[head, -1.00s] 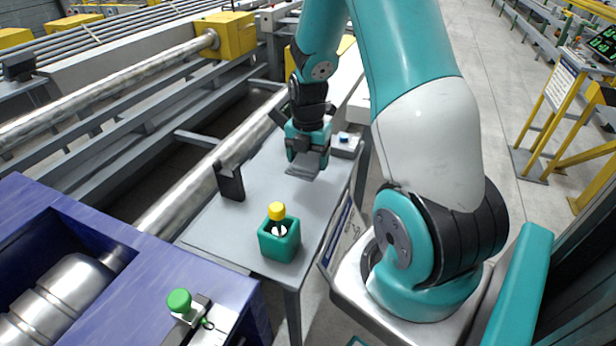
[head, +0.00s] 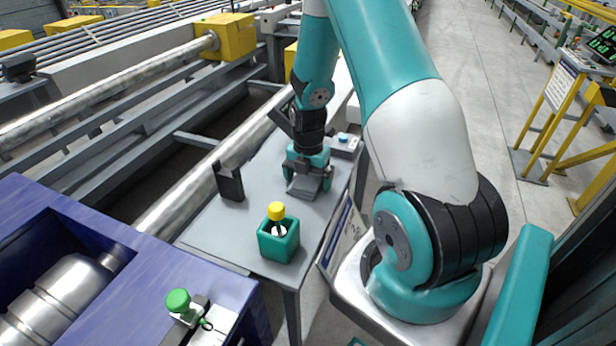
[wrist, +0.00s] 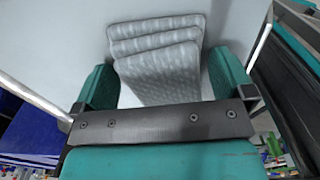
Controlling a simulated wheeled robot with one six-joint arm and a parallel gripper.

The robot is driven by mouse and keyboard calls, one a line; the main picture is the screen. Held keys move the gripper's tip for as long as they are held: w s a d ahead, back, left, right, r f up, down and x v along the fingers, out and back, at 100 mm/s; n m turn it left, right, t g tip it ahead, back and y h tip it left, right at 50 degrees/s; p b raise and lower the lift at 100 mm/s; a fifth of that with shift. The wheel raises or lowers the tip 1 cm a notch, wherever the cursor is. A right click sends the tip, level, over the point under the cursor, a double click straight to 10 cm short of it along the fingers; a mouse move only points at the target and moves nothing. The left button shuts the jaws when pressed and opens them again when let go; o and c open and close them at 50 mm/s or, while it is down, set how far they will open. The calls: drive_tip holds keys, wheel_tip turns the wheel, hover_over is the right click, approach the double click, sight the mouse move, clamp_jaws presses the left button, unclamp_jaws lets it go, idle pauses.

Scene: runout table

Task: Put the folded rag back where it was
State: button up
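The folded rag (wrist: 165,72) is a grey patterned stack of several layers, slightly fanned. I cannot tell whether the rag touches the table.
A teal holder (head: 279,243) with a yellow-capped item (head: 277,211) stands at the table's near edge. A black upright bracket (head: 229,183) is to the left. A box with a blue button (head: 344,142) sits behind my gripper. The table between holder and gripper is clear.

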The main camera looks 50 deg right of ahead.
drive_tip(key=shift+r, duration=0.1)
wheel_tip(320, 180, up, 12)
drive_tip(key=a+r+m+y, duration=0.1)
drive_tip(key=a+r+m, duration=0.3)
drive_tip(key=a, duration=0.6)
drive_tip(key=s+a+r+m+y, duration=0.1)
drive_tip(key=s+a+r+m, duration=0.3)
drive_tip(key=s+a, duration=0.4)
drive_tip(key=s+a+r+m+y, duration=0.2)
drive_tip(key=s+a+r+m, duration=0.3)
drive_tip(key=a, duration=0.8)
drive_tip(key=s+m, duration=0.1)
drive_tip(key=s, duration=0.2)
drive_tip(key=shift+a+r+m, duration=0.3)
drive_tip(key=shift+a+m, duration=0.1)
drive_tip(key=shift+c, duration=0.2)
